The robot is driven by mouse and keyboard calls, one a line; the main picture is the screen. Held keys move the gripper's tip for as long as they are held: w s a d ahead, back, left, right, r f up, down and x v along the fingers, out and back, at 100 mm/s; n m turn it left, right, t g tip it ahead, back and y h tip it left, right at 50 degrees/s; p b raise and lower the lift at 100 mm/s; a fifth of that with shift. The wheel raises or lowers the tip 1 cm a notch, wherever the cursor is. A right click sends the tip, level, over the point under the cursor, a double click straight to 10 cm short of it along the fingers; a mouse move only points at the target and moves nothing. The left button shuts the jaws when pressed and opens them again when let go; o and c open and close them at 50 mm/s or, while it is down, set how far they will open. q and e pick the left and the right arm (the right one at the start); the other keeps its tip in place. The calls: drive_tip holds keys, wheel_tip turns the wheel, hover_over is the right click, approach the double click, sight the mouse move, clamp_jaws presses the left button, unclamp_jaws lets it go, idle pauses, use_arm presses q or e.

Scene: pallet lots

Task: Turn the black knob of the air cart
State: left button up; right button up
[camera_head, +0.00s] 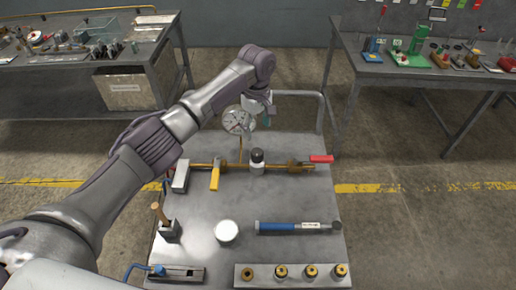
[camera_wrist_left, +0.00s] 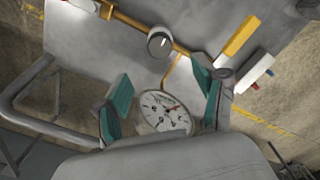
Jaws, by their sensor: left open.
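The black knob (camera_head: 257,155) sits on a white cylindrical body on the brass pipe of the grey air cart (camera_head: 200,243). In the left wrist view the knob (camera_wrist_left: 157,34) shows at the upper middle, beyond my fingertips. My left gripper (camera_head: 259,112) is open over the far part of the cart, behind the knob in the head view and apart from it. In the wrist view its teal fingers (camera_wrist_left: 161,88) are spread, with the round dial gauge (camera_wrist_left: 165,112) showing between them; I cannot tell the depth gap. The gauge (camera_head: 236,120) stands beside the gripper in the head view. My right gripper is not in view.
A yellow lever (camera_head: 215,176) and a red lever (camera_head: 321,159) flank the knob along the pipe. A blue-handled tool (camera_head: 282,227), a white round thing (camera_head: 227,231) and a strip of brass fittings (camera_head: 262,281) lie nearer. The cart's rail (camera_head: 321,112) rises at the far edge.

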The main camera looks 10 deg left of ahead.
use_arm(q)
hover_over(257, 152)
wheel_tip(257, 152, down, 6)
drive_tip(key=shift+s+r+p, duration=0.15)
drive_tip(key=shift+p, duration=0.2)
wheel_tip(257, 152, down, 5)
drive_tip(key=shift+f, duration=0.5)
drive_tip(key=c, duration=1.1)
drive_tip(key=shift+c, duration=0.2)
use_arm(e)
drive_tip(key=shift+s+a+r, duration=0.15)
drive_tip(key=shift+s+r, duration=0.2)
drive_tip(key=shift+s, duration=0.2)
use_arm(q)
drive_tip(key=shift+m, duration=0.3)
